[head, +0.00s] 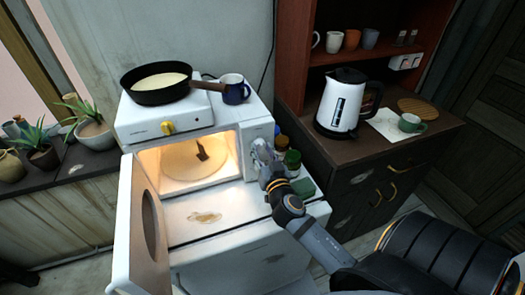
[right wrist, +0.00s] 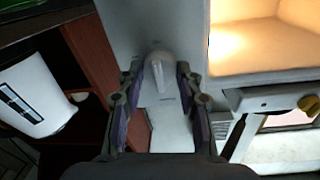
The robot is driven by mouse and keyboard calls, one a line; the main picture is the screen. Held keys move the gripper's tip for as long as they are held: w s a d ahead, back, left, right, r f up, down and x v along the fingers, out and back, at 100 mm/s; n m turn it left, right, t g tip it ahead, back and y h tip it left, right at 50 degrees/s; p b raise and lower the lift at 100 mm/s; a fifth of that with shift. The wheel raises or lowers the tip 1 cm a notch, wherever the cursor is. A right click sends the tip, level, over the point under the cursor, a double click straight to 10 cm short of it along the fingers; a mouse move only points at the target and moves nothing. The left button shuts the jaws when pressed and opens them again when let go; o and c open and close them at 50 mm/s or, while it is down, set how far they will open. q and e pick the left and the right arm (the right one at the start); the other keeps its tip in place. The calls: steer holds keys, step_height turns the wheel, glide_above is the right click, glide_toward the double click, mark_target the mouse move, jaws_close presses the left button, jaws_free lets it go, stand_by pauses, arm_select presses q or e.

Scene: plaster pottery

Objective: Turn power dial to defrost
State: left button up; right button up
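The white microwave (head: 255,185) stands with its door (head: 143,235) swung open and its cavity lit. A pale dial (right wrist: 158,70) on its control panel shows in the right wrist view, just beyond and between my fingertips. My right gripper (head: 264,160) is at the control panel (head: 248,140) in the head view. In the right wrist view my right gripper (right wrist: 158,82) is open, with a gap between each finger and the dial. I cannot read the dial's markings or setting. My left gripper is not in view.
Jars (head: 292,160) stand right beside my gripper. A kettle (head: 342,105) stands on the cabinet to the right.

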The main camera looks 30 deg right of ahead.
steer(key=c, duration=0.5)
steer(key=shift+c, duration=0.2)
